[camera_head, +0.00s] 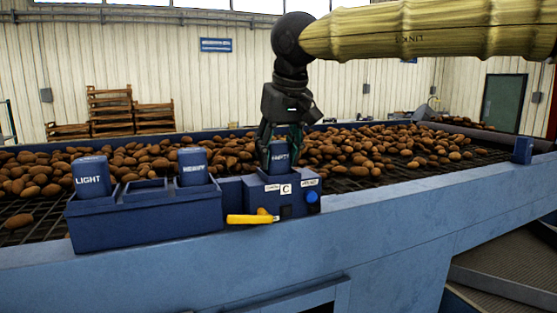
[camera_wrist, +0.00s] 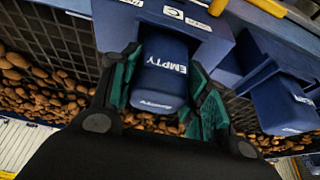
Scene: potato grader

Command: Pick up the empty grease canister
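The blue canister marked EMPTY (camera_head: 280,158) stands upright in the control box marked C (camera_head: 262,200) on the machine's edge. It also shows in the wrist view (camera_wrist: 163,75), with its label readable. My gripper (camera_head: 280,150) points down over it, with one green finger on each side of the canister. In the wrist view my gripper (camera_wrist: 164,85) has its fingers close along both sides. I cannot tell whether they press on it. The canister's lower end is hidden in the box.
A blue holder (camera_head: 145,222) to the left carries a canister marked LIGHT (camera_head: 91,176) and another labelled canister (camera_head: 193,167). Potatoes (camera_head: 370,147) cover the grader bed behind.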

